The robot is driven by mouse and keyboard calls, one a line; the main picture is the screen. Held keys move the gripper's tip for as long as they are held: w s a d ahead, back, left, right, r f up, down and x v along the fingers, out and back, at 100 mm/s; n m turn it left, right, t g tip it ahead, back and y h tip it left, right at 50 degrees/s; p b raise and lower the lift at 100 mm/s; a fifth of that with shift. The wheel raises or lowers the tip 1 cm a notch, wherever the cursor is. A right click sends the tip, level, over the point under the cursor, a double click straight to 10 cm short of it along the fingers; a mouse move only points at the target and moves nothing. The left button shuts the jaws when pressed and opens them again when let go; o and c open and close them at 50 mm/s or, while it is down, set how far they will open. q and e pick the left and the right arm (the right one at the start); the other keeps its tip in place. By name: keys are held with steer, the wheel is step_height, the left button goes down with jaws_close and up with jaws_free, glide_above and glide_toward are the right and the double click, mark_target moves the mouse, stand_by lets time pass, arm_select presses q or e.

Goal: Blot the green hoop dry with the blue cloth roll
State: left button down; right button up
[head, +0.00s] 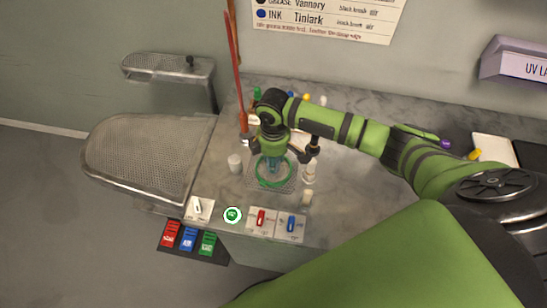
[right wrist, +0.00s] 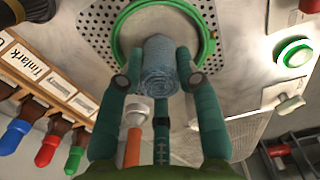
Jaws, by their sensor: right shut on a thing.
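The green hoop (head: 288,172) lies on a perforated metal plate on the counter. My right gripper (head: 272,163) reaches down over the hoop in the head view. In the right wrist view my right gripper (right wrist: 160,80) is shut on the blue cloth roll (right wrist: 159,65), a textured blue-grey cylinder seen end-on. The roll appears within the ring of the hoop; whether it touches the hoop or plate I cannot tell. My left gripper is not in view.
A white cup (head: 235,163) stands left of the plate and a small bottle (head: 310,171) right of it. Switch panels and a green button (head: 232,215) line the front edge. A perforated board (head: 150,158) is at left. Colored bottles stand behind.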

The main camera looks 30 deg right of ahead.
steer(key=shift+f, duration=0.5)
stand_by(0.3)
steer(key=shift+s+f, duration=0.1)
stand_by(1.8)
step_height(320, 180, up, 3)
steer(key=p, duration=0.3)
steer(key=shift+f, duration=0.15)
steer(key=shift+r, duration=2.25)
steer(key=shift+f, duration=0.2)
steer(key=shift+f+b, duration=1.55)
steer(key=shift+f, duration=1.25)
